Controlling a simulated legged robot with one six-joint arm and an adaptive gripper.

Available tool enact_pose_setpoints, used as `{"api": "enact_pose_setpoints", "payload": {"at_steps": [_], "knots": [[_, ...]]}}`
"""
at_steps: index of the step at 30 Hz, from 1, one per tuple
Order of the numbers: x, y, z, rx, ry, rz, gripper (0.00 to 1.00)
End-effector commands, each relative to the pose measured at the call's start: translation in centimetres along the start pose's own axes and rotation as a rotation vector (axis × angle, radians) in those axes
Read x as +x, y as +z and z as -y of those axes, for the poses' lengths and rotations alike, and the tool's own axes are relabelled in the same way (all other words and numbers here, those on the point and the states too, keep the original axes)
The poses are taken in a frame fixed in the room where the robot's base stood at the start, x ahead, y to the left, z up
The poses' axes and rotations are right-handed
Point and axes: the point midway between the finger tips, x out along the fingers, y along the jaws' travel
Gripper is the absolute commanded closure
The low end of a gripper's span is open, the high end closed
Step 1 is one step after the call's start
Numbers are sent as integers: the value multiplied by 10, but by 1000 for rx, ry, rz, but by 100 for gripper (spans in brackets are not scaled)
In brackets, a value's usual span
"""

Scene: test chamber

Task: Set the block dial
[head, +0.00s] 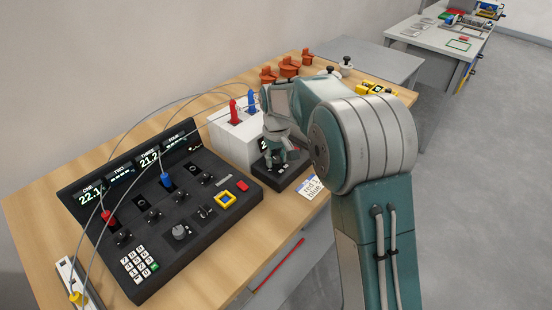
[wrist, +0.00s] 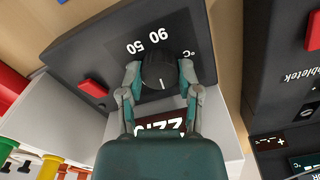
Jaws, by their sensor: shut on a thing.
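The block dial (wrist: 158,68) is a round black knob with a white pointer line on a black control panel, seen in the wrist view. The numbers 90 and 50 and a °C mark are printed around it. My gripper (wrist: 160,76) is shut on the dial, one finger on each side. The pointer line points down in the wrist view, toward the display (wrist: 165,124), which my gripper partly hides. In the head view my gripper (head: 275,155) is over the small black unit (head: 262,168) in front of the white block (head: 230,138); the dial is hidden there.
A large black console (head: 160,250) with displays, knobs and a keypad stands to the left. Red and blue probes on cables stand in the white block. Orange knobs (head: 290,66) stand behind. A note (head: 311,187) lies at the table edge. A red switch (wrist: 93,88) sits beside the dial.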

Motion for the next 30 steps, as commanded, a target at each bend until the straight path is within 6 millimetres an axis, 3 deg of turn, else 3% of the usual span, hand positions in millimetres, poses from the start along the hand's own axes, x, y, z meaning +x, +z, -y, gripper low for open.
{"api": "enact_pose_setpoints", "payload": {"at_steps": [18,30], "knots": [[4,2,2,517,-1,10,100],[5,2,2,696,0,12,100]]}}
